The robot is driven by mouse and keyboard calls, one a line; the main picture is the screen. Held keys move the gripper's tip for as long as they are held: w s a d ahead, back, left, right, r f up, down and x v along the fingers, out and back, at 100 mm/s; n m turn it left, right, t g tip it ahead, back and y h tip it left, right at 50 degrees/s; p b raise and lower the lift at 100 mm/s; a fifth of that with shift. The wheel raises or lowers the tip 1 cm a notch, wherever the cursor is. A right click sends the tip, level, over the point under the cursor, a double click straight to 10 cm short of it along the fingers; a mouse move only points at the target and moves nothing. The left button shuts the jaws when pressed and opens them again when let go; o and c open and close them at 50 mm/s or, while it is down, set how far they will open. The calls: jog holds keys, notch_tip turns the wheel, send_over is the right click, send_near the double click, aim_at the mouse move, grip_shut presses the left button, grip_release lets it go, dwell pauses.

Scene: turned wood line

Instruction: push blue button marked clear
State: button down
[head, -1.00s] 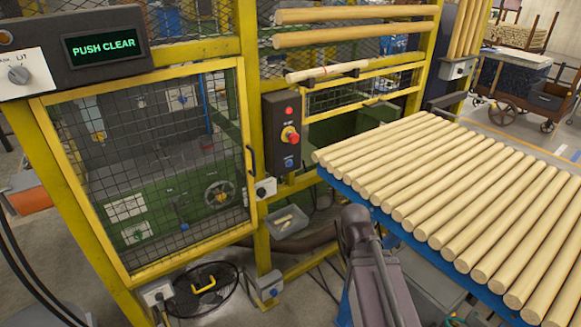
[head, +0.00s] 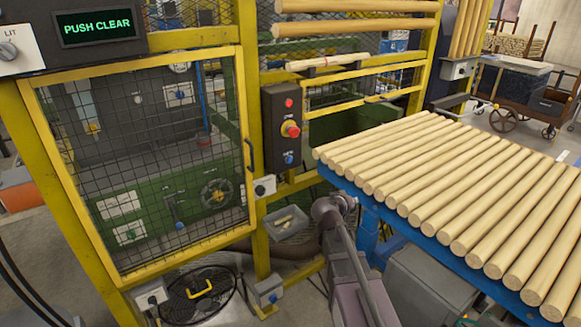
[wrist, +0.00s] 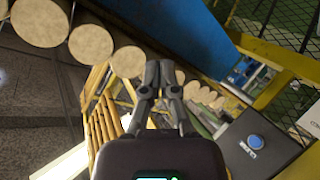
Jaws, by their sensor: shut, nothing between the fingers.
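A dark control box (head: 281,130) hangs on the yellow post. It carries a red light (head: 289,103), a red stop knob on yellow (head: 291,129) and a blue button (head: 290,159) at the bottom; its lettering is too small to read. In the wrist view a blue button (wrist: 255,141) with a small label sits on a grey box at lower right; I cannot tell which box this is. My gripper (wrist: 159,70) is shut and empty, left of that button and apart from it. The gripper's fingers do not show clearly in the head view.
A display (head: 97,27) reads PUSH CLEAR. Wooden rods (head: 450,200) lie on a blue-edged table close right of my arm. A yellow mesh guard door (head: 145,165) stands left; a small tray (head: 286,223) hangs below.

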aim_at(290, 160)
jog(key=w+a+r+n+t+y+b, duration=0.1)
jog(key=w+a+n+t+y+b, duration=0.1)
jog(key=w+a+n+t, duration=0.1)
jog(key=w+a+r+n+t+y+b, duration=0.2)
jog(key=w+a+n+t+b, duration=0.1)
jog(key=w+a, duration=0.4)
jog(key=shift+w+a+n+t, duration=0.15)
jog(key=shift+a+n+t, duration=0.75)
jog(key=shift+a, duration=0.85)
jog(key=shift+w, duration=0.1)
jog(key=shift+w+a, duration=0.8)
jog(key=shift+w, duration=0.4)
jog(key=shift+w+a, duration=0.85)
jog(key=shift+w, duration=0.3)
jog(key=shift+w+a, duration=0.8)
jog(key=shift+w, duration=0.4)
jog(key=shift+w, duration=0.15)
jog(key=shift+w+a, duration=0.2)
